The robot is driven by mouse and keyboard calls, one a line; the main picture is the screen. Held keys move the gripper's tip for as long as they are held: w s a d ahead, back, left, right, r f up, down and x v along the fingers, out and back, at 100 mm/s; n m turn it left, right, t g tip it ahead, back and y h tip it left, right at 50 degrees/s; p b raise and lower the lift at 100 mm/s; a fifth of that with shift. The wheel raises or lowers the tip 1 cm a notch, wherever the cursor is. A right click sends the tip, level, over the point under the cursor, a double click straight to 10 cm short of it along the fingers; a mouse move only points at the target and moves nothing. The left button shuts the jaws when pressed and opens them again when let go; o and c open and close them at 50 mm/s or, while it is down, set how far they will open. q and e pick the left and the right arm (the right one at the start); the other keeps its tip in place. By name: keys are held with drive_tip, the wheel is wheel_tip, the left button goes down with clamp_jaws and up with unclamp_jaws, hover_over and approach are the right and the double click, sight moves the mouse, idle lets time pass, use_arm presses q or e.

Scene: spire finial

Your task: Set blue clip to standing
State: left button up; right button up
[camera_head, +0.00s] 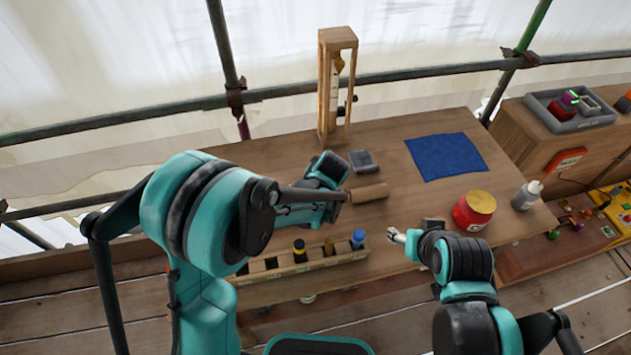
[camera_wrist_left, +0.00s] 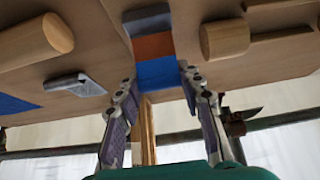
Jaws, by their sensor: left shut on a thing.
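A piece with blue (camera_wrist_left: 158,72), orange and grey-blue bands shows between the fingers of my left gripper (camera_wrist_left: 158,82) in the left wrist view; I take the blue part as the blue clip. The fingers are shut on it from both sides. It hangs close over or touches the wooden tabletop; I cannot tell which. In the head view my left wrist hides the fingertips and the held piece. My right gripper (camera_head: 394,236) is over the front edge of the table, away from the clip; its jaw opening is too small to read.
A wooden dowel (camera_head: 369,193) and a grey block (camera_head: 364,161) lie beside my left gripper. A wooden tower (camera_head: 328,85) stands behind. A rack (camera_head: 318,262) with bottles is in front.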

use_arm(q)
drive_tip(key=s+t+b, duration=0.1)
drive_tip(key=t+b, duration=0.1)
drive_tip(key=s+t+y+b, duration=0.1)
drive_tip(key=t+b, duration=0.1)
drive_tip(key=b, duration=0.1)
drive_tip(key=shift+d, duration=0.35)
drive_tip(key=shift+s+r+t+y+b, duration=0.15)
drive_tip(key=shift+s+t+y+b, duration=0.1)
drive_tip(key=shift+t+y+b, duration=0.25)
drive_tip(key=o, duration=1.2)
drive_tip(key=shift+r, duration=0.1)
wheel_tip(320, 180, up, 10)
